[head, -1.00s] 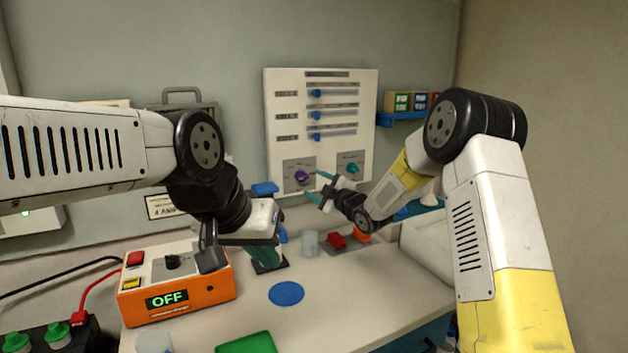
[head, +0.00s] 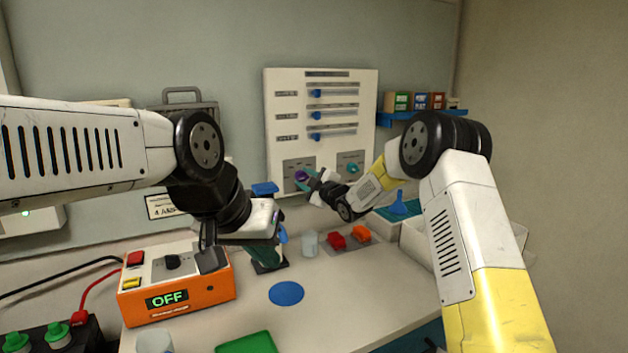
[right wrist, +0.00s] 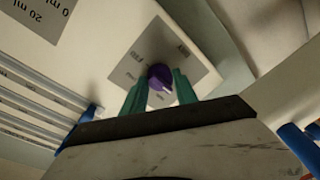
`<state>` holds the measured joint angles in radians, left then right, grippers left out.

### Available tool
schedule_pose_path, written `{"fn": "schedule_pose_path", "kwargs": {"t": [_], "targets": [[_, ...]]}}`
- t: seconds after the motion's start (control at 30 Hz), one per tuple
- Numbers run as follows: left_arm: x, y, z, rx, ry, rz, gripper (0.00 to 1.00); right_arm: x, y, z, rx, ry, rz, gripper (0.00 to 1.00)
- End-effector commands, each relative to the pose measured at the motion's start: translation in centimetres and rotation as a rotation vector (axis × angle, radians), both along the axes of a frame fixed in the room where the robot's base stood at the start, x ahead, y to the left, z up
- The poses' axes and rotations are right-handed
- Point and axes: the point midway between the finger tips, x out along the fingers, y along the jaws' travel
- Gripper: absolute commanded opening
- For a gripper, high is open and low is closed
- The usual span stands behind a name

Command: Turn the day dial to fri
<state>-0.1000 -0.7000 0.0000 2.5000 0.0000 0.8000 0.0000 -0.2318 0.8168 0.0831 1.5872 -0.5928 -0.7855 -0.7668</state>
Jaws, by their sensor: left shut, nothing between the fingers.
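The day dial is hard to read; a purple knob (head: 301,175) sits on a grey plate at the lower left of the white wall panel. In the right wrist view the purple knob (right wrist: 160,77) has a pale mark on its lower right side and small labels around it, too blurred to read surely. My right gripper (head: 304,173) is at this knob. In the right wrist view its two green fingers (right wrist: 160,88) flank the knob; I cannot tell whether they press on it. My left gripper (head: 268,251) is shut and empty, pointing down above the bench.
A teal knob (head: 352,168) sits right of the purple one, below several blue sliders (head: 316,115). An orange OFF box (head: 175,288) stands at left.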

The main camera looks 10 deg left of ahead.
Motion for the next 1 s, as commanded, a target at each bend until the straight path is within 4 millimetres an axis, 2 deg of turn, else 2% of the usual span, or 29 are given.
{"fn": "schedule_pose_path", "kwargs": {"t": [0.03,0.07,0.1,0.47,1.0], "targets": [[0.0,0.0,0.0,0.0,0.0,0.0,0.0,-0.02,0.0,-0.04,-0.001,0.001,0.001,0.08],[0.0,0.0,0.0,0.0,0.0,0.0,0.0,-0.02,0.0,-0.04,-0.001,0.001,0.001,0.02],[0.0,0.0,0.0,0.0,0.0,0.0,0.0,-0.02,0.0,-0.04,-0.001,0.001,0.001,0.0],[0.0,0.0,0.0,0.0,0.0,0.0,0.0,0.02,-0.11,-0.13,0.052,0.038,-0.001,0.0],[0.0,0.0,0.0,0.0,0.0,0.0,0.0,0.0,-0.11,-0.34,0.422,0.287,-0.001,0.0]]}}
